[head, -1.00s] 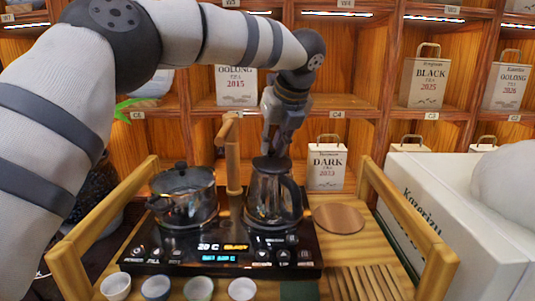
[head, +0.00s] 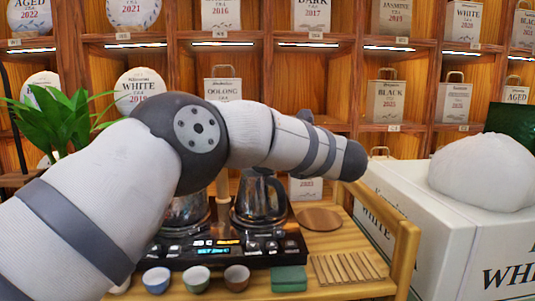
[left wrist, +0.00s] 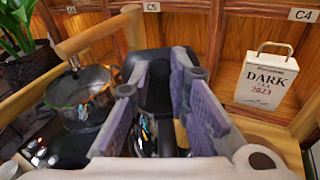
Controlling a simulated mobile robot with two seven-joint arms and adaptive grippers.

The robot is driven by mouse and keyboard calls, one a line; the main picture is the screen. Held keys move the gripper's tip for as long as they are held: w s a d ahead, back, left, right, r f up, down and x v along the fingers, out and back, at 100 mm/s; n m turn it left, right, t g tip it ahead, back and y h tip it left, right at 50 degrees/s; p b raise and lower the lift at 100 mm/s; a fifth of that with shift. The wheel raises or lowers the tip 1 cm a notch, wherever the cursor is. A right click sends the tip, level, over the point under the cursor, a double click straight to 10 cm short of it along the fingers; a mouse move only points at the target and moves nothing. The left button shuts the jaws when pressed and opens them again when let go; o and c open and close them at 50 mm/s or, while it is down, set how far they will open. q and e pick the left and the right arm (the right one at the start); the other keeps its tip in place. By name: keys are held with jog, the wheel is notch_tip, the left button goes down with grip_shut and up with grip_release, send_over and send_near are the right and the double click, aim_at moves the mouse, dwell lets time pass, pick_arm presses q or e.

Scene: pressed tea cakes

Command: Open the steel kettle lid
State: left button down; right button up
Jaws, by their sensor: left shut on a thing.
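The kettle (head: 260,202) with a dark handle stands on the right of the black heating panel; my arm hides its top in the head view. In the left wrist view, my left gripper (left wrist: 160,66) has its two purple-padded fingers on either side of a black knob. It is shut on the black kettle lid (left wrist: 148,60). Shiny kettle body shows low between the fingers. I cannot tell whether the lid is clear of the rim. In the head view my own arm hides this gripper. My right gripper is not in view.
A glass-lidded pot (left wrist: 80,92) stands left of the kettle, with a wooden post (head: 222,195) between them. Several cups (head: 196,279) line the front. A round wooden coaster (head: 319,219) lies to the right. White boxes (head: 440,215) stand beside the wooden rack. Shelves rise behind.

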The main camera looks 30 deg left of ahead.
pick_arm(q)
jog(key=shift+s+d+f+t+y+b, duration=0.3)
jog(key=shift+d+t+y, duration=0.2)
jog(key=shift+y, duration=0.25)
jog(key=shift+s+d+f+t+y+b, duration=0.15)
jog(key=shift+s+d+t+y+b, duration=0.15)
jog(key=shift+t+y, duration=0.35)
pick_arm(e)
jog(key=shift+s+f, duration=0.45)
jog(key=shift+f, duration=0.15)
pick_arm(q)
jog(key=shift+w, duration=0.1)
jog(key=shift+g+y, duration=0.25)
jog(key=shift+y, duration=0.05)
jog(key=c, duration=1.5)
grip_release()
jog(key=shift+o, duration=0.2)
jog(key=v, duration=1.2)
